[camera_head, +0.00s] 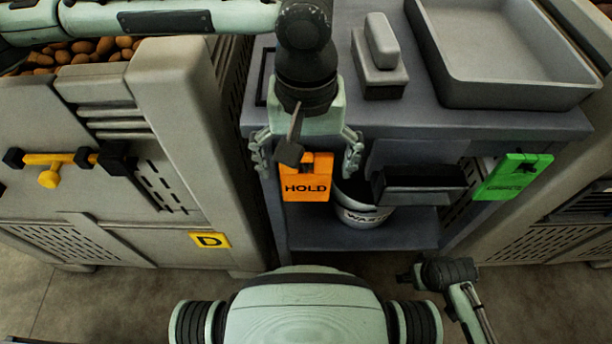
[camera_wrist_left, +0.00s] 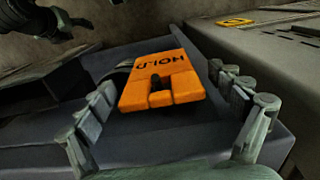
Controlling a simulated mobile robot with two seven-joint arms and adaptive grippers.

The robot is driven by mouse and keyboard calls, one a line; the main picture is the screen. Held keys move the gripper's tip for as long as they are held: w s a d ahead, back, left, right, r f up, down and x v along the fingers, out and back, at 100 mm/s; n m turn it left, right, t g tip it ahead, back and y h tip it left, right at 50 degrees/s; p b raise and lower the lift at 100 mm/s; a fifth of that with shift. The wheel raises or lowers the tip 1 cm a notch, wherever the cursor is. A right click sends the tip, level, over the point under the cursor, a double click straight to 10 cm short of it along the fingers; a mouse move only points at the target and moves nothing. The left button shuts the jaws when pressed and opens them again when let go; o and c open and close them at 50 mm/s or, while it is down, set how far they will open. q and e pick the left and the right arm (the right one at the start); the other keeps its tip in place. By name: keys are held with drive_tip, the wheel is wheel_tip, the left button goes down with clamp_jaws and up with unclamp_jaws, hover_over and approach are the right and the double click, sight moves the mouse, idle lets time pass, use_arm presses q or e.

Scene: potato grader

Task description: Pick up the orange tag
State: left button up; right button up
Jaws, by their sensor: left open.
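The orange tag (camera_head: 306,184), marked HOLD, hangs at the left of the grey bench's front edge. In the left wrist view the orange tag (camera_wrist_left: 160,80) lies between my fingers, with a slot and a dark peg at its near end. My left gripper (camera_head: 306,158) is open, with one finger on each side of the tag's upper part. Its fingers (camera_wrist_left: 168,108) stand apart from the tag in the left wrist view.
A green tag (camera_head: 512,177) hangs at the bench's right. A waste bucket (camera_head: 360,216) and a dark open box (camera_head: 425,186) are below the bench top (camera_head: 450,122). A grey tray (camera_head: 505,95) and a scale-like block (camera_head: 380,65) stand on top. A potato crate (camera_head: 100,200) is at left.

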use_arm(q)
drive_tip(key=shift+f, duration=0.15)
drive_tip(key=c, duration=1.2)
use_arm(e)
drive_tip(key=shift+w+r, duration=0.15)
drive_tip(key=shift+w, duration=0.15)
use_arm(q)
drive_tip(key=shift+c, duration=0.2)
